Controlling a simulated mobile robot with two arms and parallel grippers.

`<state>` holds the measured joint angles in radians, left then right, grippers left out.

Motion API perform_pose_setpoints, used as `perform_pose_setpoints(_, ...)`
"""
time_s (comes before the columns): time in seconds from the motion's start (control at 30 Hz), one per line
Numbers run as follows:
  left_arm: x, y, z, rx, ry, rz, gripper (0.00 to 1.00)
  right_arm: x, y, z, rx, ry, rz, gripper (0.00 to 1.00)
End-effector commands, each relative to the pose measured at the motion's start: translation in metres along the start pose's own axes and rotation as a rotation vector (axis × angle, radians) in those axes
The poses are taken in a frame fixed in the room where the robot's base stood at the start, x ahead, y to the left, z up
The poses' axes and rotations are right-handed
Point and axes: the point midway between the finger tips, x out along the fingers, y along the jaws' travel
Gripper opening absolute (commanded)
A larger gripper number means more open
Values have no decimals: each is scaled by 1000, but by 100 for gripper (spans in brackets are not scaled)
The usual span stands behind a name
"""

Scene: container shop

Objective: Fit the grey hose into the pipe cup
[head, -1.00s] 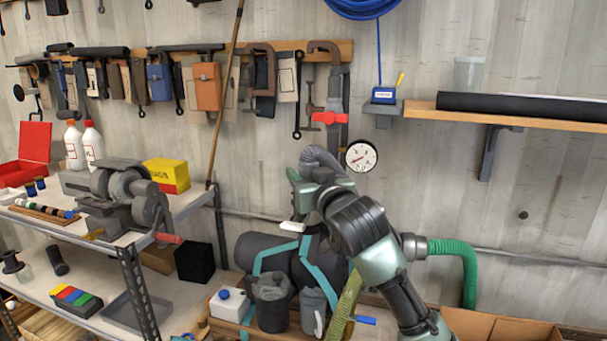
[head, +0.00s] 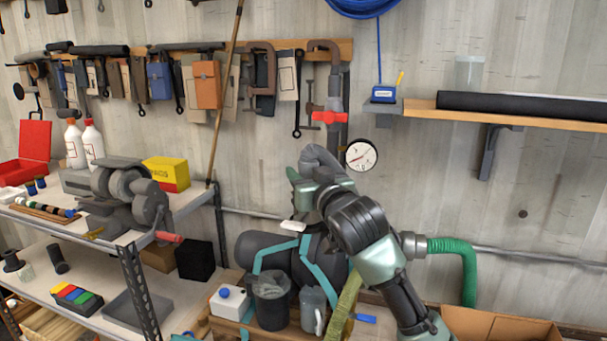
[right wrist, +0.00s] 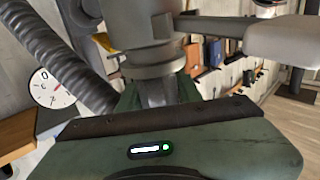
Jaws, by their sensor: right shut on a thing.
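The ribbed grey hose (head: 318,160) bends at the upper end of my right gripper (head: 308,200) in the head view. In the right wrist view the hose (right wrist: 55,50) runs down from the upper left and passes behind the gripper. My right gripper (right wrist: 165,95) is shut on the hose; its fingertips are largely hidden. A smooth grey flanged cylinder (right wrist: 145,45) stands just beyond the gripper; I cannot tell whether it is the hose's end or the pipe cup. The pipe cup is not clearly visible in the head view. My left gripper is not in view.
A wall pipe with a red valve (head: 330,117) comes down above the gripper, with a round gauge (head: 361,155) close to its right. A pale bar (right wrist: 285,40) juts in at the right. A shelf (head: 530,115) and green hose (head: 468,270) are farther right.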

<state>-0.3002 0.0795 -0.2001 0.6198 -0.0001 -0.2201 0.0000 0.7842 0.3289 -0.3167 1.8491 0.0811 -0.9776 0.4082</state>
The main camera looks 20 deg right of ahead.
Motion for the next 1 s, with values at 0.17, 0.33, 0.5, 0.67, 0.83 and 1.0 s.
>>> perform_pose_setpoints(0.17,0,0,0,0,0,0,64,0,0,-1,0,2,0,0)
perform_pose_setpoints(0.33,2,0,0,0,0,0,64,0,0,3,0,2,0,0)
perform_pose_setpoints(0.5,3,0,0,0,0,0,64,0,0,7,0,2,0,0)
perform_pose_setpoints(0.67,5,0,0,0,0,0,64,0,0,10,0,3,0,0)
perform_pose_setpoints(0.83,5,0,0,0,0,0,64,0,0,11,-1,3,0,0)
perform_pose_setpoints(1.0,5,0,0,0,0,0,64,0,0,11,0,3,0,51)
